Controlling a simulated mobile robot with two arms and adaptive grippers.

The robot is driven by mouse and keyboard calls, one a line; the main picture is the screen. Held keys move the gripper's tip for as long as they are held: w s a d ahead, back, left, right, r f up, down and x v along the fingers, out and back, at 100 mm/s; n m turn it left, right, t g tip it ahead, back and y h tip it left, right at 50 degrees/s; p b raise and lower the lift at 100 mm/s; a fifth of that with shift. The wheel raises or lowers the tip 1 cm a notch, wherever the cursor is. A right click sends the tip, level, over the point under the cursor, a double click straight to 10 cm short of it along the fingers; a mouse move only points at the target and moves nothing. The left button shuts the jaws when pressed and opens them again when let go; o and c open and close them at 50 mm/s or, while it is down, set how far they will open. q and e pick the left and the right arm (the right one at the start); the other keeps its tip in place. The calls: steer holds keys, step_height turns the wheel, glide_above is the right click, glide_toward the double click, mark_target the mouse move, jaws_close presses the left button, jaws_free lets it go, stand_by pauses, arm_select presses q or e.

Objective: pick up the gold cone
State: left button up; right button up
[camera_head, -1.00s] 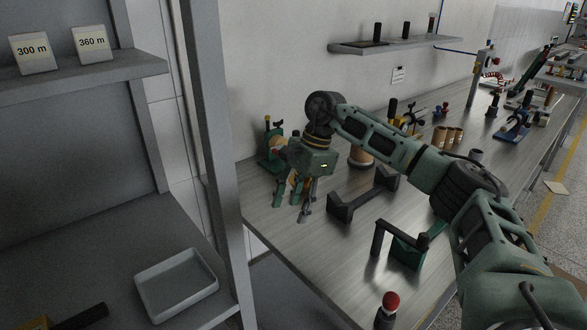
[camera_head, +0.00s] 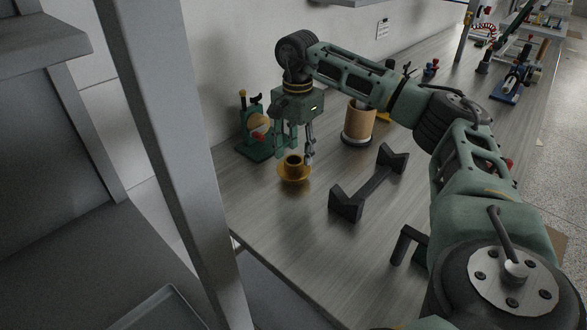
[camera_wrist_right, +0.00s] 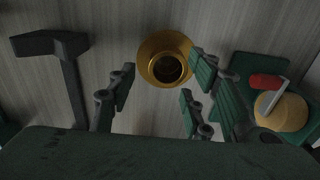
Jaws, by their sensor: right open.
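The gold cone (camera_head: 294,171) stands on the metal bench top, with a wide flange at its base and a dark hole in its top. In the right wrist view the gold cone (camera_wrist_right: 165,57) shows from above, at the top middle, just beyond the fingertips. My right gripper (camera_head: 293,150) points down above the cone, its fingers apart and empty. In the right wrist view the right gripper (camera_wrist_right: 156,90) has its fingers spread to both sides, with nothing between them. My left gripper is in neither view.
A green device with a red part (camera_head: 256,130) stands close left of the cone. A black V-ended stand (camera_head: 372,186) lies to the right. A tan roll (camera_head: 358,122) stands behind. A grey shelf post (camera_head: 165,150) rises at the left. Bare bench lies in front of the cone.

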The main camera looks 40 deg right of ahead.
mark_target(296, 158)
steer(key=f, duration=0.3)
steer(key=shift+w+f, duration=0.15)
steer(key=shift+w, duration=0.05)
steer(key=c, duration=0.6)
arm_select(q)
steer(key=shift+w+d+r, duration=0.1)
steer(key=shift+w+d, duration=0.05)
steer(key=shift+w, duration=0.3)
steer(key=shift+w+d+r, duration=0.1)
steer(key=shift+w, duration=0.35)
arm_select(e)
jaws_close()
